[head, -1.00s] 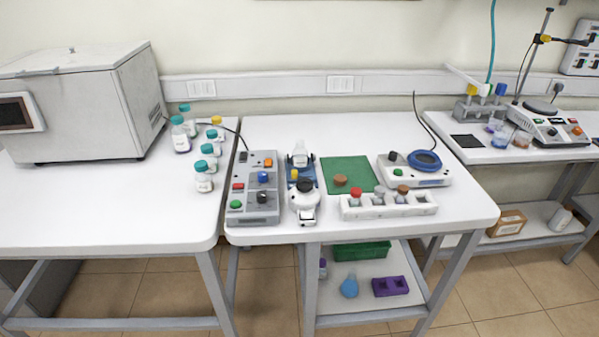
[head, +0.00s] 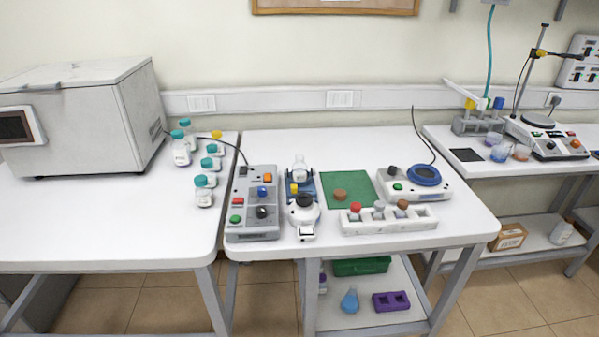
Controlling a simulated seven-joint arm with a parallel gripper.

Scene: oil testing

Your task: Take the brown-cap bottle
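A small brown cap (head: 402,204) shows at the right end of the white rack (head: 390,228) on the middle table. The body below this cap is mostly hidden in the rack. A red cap (head: 356,208) and a grey cap (head: 379,207) sit to its left in the same rack. Another brown round piece (head: 340,194) lies on the green mat (head: 352,181) behind the rack; I cannot tell whether it is a cap or a bottle top. My gripper is not in view.
A control box (head: 255,212) and a white device (head: 304,211) stand left of the rack. A device with a blue ring (head: 423,175) stands behind its right end. Several teal-capped bottles (head: 204,193) stand on the left table. The middle table's back is clear.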

